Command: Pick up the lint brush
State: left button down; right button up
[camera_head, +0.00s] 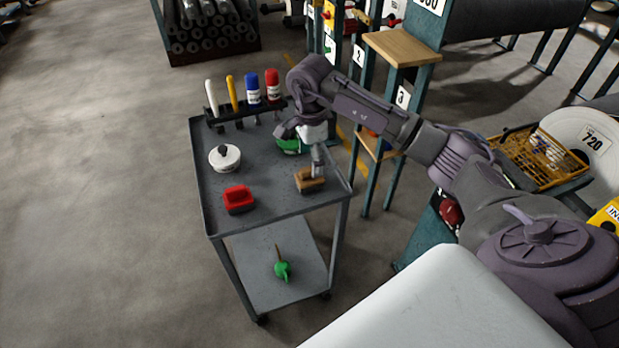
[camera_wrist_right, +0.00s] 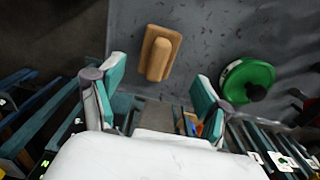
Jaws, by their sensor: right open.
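A tan wooden brush (camera_head: 311,182), which I take to be the lint brush, lies on the top tray of the grey cart (camera_head: 270,212), near its right front corner. My right gripper (camera_head: 318,165) is just above and behind it, pointing down and partly overlapping it in the head view. In the right wrist view the brush (camera_wrist_right: 160,52) lies handle up, beyond the fingertips and not between them. The right gripper (camera_wrist_right: 158,92) is open and empty there. My left gripper is not in view.
On the tray are a red brush-like block (camera_head: 238,199), a white round tin (camera_head: 224,157), a green round item (camera_wrist_right: 247,82) with a black knob, and a rack (camera_head: 212,115) of upright markers and bottles. A green item (camera_head: 282,270) lies on the lower shelf. Teal stands are at right.

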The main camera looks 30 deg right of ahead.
aim_at(310, 178)
jog(key=shift+s+a+f+p, duration=0.1)
jog(key=shift+f+p, duration=0.1)
jog(key=shift+f, duration=1.45)
jog(key=shift+s+a+f+p, duration=0.1)
jog(key=shift+f+p, duration=0.1)
jog(key=shift+f, duration=1.45)
jog(key=c, duration=1.3)
